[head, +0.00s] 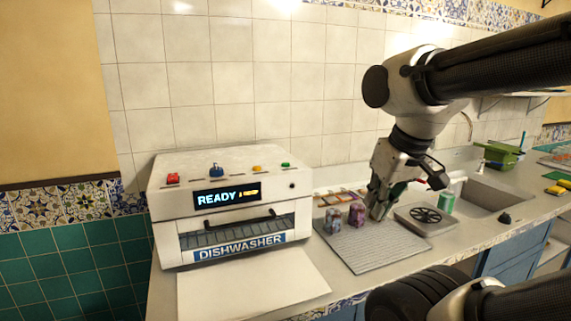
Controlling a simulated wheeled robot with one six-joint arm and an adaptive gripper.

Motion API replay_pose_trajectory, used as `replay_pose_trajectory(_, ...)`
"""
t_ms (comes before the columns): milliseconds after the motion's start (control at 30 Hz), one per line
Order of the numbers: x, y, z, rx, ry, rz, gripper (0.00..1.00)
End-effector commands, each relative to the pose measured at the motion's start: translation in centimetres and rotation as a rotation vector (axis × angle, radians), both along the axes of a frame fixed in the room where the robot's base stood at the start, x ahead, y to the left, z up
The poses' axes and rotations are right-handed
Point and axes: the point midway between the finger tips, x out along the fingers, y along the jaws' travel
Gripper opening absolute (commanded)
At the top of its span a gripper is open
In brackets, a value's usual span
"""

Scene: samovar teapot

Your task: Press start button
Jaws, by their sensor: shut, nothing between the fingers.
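A white dishwasher (232,205) stands on the counter at the left, with a lit display (227,196) reading "READY". On its top are a red button (173,178), a blue knob-like control (216,170), a yellow button (257,169) and a green button (286,165). No legible label shows which one is the start button. My gripper (377,212) points down, shut and empty, to the right of the dishwasher and well apart from its buttons. It is over or close behind the grey mat, near the patterned cups; its exact height is hard to tell.
Patterned cups (357,215) stand on the grey ribbed mat (375,250). A drain-like black grille in a pale plate (426,215), a green can (447,201) and a sink (482,197) are to the right. A white panel (250,290) lies flat before the dishwasher. The tiled wall is behind.

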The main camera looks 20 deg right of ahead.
Motion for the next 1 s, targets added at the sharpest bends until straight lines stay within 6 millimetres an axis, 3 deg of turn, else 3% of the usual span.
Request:
replay_pose_trajectory(233,0.5,0.3,-1.0,0.000,0.052,0.014,0.00)
replay_pose_trajectory(367,3.1,0.7,-1.1,-0.001,0.112,0.031,0.00)
replay_pose_trajectory(567,12.5,2.0,0.7,0.034,0.069,-0.028,0.00)
replay_pose_trajectory(800,24.1,3.8,3.4,0.144,-0.087,-0.212,0.00)
replay_pose_trajectory(1000,31.3,4.6,7.5,0.284,-0.255,-0.383,0.00)
